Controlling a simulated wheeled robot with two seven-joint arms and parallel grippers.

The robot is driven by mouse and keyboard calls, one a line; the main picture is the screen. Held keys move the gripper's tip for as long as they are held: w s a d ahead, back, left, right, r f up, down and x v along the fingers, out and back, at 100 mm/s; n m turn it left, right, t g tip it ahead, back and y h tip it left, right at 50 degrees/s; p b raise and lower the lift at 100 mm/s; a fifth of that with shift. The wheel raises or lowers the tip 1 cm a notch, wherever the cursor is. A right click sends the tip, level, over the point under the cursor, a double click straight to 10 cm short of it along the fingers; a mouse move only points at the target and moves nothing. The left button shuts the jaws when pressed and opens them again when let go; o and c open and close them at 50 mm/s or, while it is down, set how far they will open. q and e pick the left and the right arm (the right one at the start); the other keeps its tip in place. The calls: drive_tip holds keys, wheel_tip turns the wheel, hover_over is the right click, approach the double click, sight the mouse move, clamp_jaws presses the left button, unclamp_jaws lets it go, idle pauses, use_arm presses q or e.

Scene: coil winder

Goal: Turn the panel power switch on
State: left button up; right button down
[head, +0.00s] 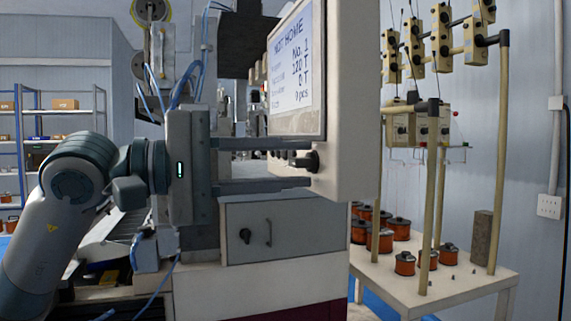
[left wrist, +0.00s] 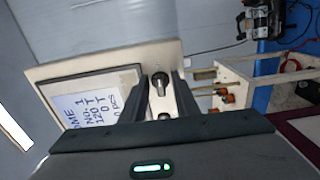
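The control panel (head: 352,110) is a pale box with a lit screen (head: 291,62) headed "NOT HOME". A black rotary switch (head: 304,161) sticks out low on its face; in the left wrist view a dark knob (left wrist: 160,82) shows between the fingertips. My left gripper (head: 309,164) is open, with one finger above and one below the switch in the head view. Gaps show beside the knob in the left wrist view (left wrist: 162,86), so the fingers look clear of it. A second dark knob (left wrist: 165,116) is partly hidden by the gripper body. My right gripper is out of view.
A table (head: 450,289) with several copper spools (head: 404,263) and a post frame stands to the right. Blue shelves (head: 60,125) stand far left. Cables hang near my left wrist.

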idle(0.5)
